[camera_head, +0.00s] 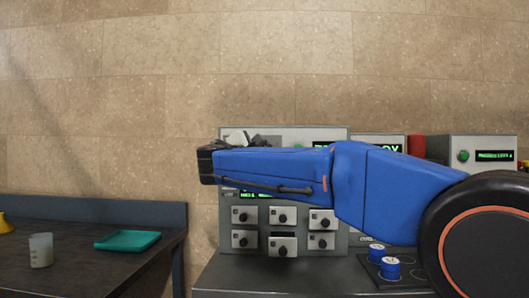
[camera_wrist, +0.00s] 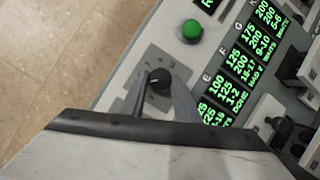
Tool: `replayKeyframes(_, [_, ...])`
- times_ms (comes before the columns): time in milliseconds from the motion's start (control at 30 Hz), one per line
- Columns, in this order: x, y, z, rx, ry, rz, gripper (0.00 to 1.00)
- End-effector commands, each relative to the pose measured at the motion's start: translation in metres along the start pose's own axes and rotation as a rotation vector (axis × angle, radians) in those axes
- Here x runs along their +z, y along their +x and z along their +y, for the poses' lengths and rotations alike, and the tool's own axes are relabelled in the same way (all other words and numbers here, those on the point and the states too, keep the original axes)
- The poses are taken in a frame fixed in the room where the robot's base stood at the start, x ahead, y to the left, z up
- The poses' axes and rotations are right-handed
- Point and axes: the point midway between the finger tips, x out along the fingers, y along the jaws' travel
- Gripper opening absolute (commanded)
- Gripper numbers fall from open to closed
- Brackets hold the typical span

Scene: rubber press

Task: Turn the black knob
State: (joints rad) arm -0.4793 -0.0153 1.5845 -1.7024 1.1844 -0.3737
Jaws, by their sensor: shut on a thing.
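The black knob (camera_wrist: 160,77) shows in the wrist view on the grey panel, with a white pointer line on its face and printed scale marks around it. The two grey fingers of my gripper (camera_wrist: 159,88) are on either side of it, shut on it. In the head view my blue arm reaches left across the machine and hides the knob; my gripper's fingers cannot be made out there.
A green button (camera_wrist: 191,31) and lit green displays (camera_wrist: 237,69) lie near the knob. Below my arm are several small boxes with black knobs (camera_head: 282,216). Blue-and-white cylinders (camera_head: 390,268) stand at the right. A teal tray (camera_head: 128,241) and a beaker (camera_head: 40,250) sit on the left table.

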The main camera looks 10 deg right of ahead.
Motion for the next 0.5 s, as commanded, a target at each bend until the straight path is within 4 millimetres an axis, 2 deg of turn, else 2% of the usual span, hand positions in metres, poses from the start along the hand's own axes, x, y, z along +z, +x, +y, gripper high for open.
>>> replayKeyframes(200, [0.0002,0.0002,0.0009,-0.077,0.172,0.008,0.06])
replayKeyframes(500, [0.001,0.0005,0.0022,-0.149,0.341,0.018,0.06])
